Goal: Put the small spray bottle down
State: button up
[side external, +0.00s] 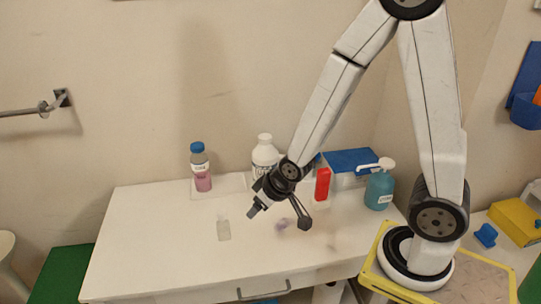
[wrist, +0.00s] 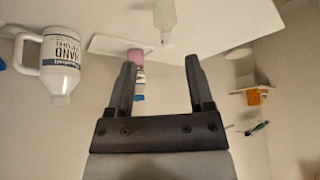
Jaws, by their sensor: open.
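The small spray bottle (side external: 223,230), pale and see-through with a whitish top, stands upright on the white table (side external: 150,240) in the side view. It also shows in the wrist view (wrist: 164,16), at the top edge, beyond my fingertips and partly cut off. My gripper (side external: 279,215) is open above the table, to the right of the bottle and apart from it. In the wrist view my gripper (wrist: 161,70) has its two dark fingers spread, with nothing held between them.
A pink bottle with a blue cap (side external: 201,172) and a white jug (side external: 264,152) stand at the back. A red bottle (side external: 322,184), a teal pump bottle (side external: 380,187) and a blue-topped box (side external: 350,160) stand right. The table's left front is clear.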

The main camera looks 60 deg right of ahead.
jog(key=s+d+r+g, duration=0.1)
jog(key=s+r+g, duration=0.2)
jog(key=s, duration=0.3)
jog(key=shift+r, duration=0.65)
jog(key=shift+w, duration=0.1)
jog(key=shift+c, duration=0.2)
